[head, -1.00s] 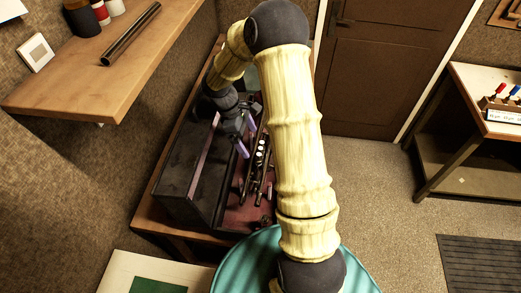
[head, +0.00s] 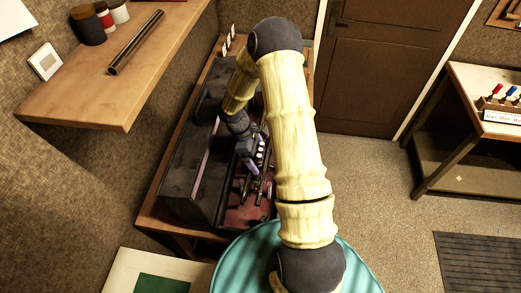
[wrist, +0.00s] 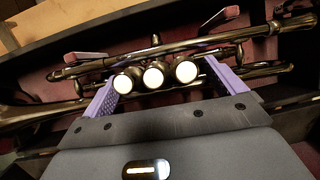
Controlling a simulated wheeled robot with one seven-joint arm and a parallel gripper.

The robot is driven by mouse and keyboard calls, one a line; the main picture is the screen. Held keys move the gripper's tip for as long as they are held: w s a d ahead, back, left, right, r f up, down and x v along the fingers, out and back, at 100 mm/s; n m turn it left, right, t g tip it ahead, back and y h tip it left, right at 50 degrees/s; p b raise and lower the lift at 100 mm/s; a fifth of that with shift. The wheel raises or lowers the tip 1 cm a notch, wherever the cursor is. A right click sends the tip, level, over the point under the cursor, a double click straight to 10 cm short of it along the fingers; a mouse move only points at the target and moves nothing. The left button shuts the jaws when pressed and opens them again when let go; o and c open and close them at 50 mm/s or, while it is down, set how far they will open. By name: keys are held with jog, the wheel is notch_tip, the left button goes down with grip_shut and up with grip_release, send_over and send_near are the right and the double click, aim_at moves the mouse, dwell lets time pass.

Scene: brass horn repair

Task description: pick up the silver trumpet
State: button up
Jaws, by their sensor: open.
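The trumpet (head: 262,187) lies in an open dark case with a dark red lining (head: 236,217). In the wrist view the trumpet (wrist: 190,44) has dark, brassy-looking metal tubes and three valves with white tops. My gripper (head: 253,155) is over the middle of the trumpet, pointing down into the case. In the wrist view my gripper (wrist: 160,72) is open, with one purple finger to either side of the three valves. I cannot tell whether the fingers touch the trumpet. My arm hides part of the case in the head view.
The case's tall dark wall (head: 188,180) stands left of my gripper. A wooden shelf (head: 110,98) with a dark tube (head: 136,43) and jars juts out at upper left. A teal round surface (head: 235,262) is in front. Open floor (head: 375,185) lies right, before a workbench (head: 455,138).

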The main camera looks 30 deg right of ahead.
jog(key=shift+s+d+f, duration=0.2)
jog(key=shift+f, duration=0.45)
jog(key=shift+w, duration=0.1)
jog(key=c, duration=1.5)
jog(key=shift+r, duration=0.1)
notch_tip(320, 180, up, 10)
jog(key=b, duration=0.3)
